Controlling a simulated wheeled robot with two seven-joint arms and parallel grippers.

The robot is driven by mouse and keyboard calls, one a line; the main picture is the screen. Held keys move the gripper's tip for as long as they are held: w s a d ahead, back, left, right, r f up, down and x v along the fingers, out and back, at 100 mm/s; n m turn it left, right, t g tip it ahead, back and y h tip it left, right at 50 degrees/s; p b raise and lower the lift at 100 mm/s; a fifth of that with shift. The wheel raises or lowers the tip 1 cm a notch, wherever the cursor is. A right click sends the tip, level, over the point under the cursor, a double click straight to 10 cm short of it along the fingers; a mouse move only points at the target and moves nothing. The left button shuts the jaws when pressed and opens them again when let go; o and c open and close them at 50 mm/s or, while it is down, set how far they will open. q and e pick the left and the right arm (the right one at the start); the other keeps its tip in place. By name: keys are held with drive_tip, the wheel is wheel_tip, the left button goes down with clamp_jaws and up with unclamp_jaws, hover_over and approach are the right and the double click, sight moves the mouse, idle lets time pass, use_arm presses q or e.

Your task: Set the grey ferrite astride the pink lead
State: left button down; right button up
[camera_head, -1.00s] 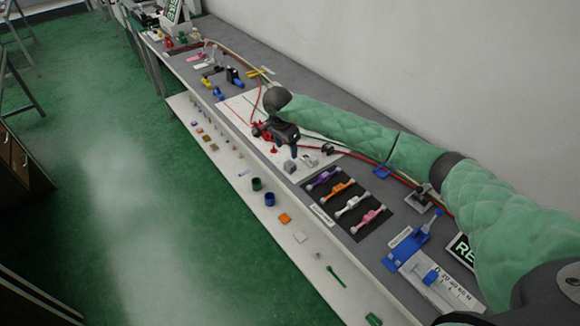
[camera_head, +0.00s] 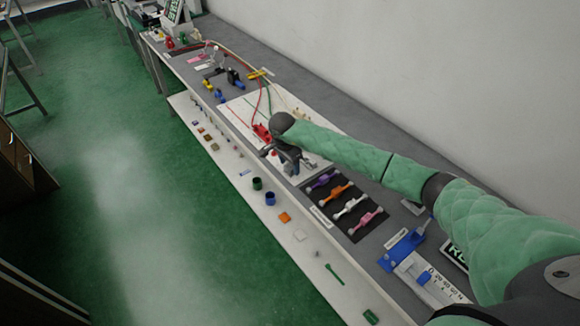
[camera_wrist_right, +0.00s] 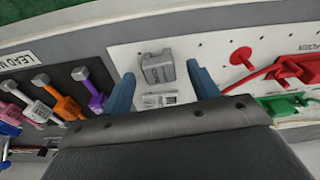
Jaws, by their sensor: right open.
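The grey ferrite (camera_wrist_right: 157,67) is a small ribbed block on the white board, seen in the right wrist view just beyond and between my fingertips. My right gripper (camera_wrist_right: 161,74) is open, its two blue-grey fingers apart with nothing held between them. In the head view my right gripper (camera_head: 287,163) is low over the board and mostly covers the ferrite. The pink lead (camera_head: 367,220) lies at the near end of a dark mat in a row of leads; its pink end shows at the left edge of the wrist view (camera_wrist_right: 9,114). My left gripper is not in view.
White (camera_head: 350,206), orange (camera_head: 336,192) and purple (camera_head: 323,181) leads lie beside the pink one. A red clamp (camera_head: 262,131) with cables is close to my gripper. A blue fixture (camera_head: 404,247) stands near right. The bench's front edge holds small loose parts.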

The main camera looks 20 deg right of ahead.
drive_tip(key=shift+d+f, duration=0.1)
drive_tip(key=shift+f, duration=0.3)
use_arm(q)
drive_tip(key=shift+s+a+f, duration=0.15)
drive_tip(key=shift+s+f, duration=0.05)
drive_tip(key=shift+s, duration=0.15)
use_arm(e)
drive_tip(key=shift+c, duration=0.4)
drive_tip(key=c, duration=1)
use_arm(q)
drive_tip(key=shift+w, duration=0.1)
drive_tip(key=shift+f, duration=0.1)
use_arm(e)
drive_tip(key=shift+r, duration=0.15)
